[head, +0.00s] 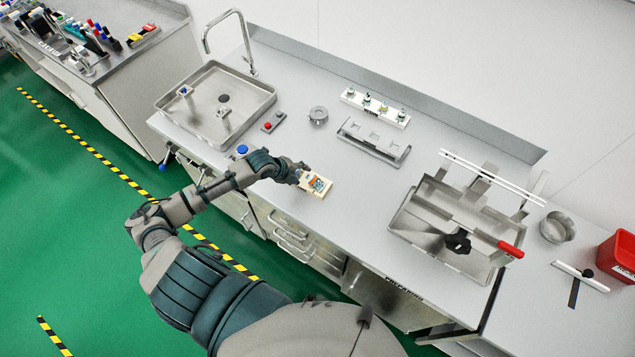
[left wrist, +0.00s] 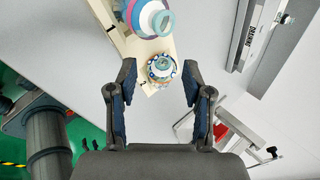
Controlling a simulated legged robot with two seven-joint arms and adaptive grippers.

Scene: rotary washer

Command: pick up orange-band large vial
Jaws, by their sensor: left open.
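My left gripper (head: 299,173) is at a small cream rack (head: 313,190) near the counter's front edge. In the left wrist view the left gripper (left wrist: 159,75) is open, with its two dark fingers apart. A round-topped vial (left wrist: 162,67) with a ring of small coloured spots stands in the rack (left wrist: 163,46) between the fingertips, apart from both. A larger-looking vial (left wrist: 150,16) with blue, white and pink rings stands farther along the rack. I cannot clearly make out which vial has the orange band. My right gripper is not in view.
A sink (head: 216,104) is at the back left of the counter. A metal holder (head: 374,142) and a white rack (head: 375,107) stand behind. A steel basin with a red-handled bar (head: 511,249) and a red bin (head: 617,257) are at the right. Counter right of the cream rack is clear.

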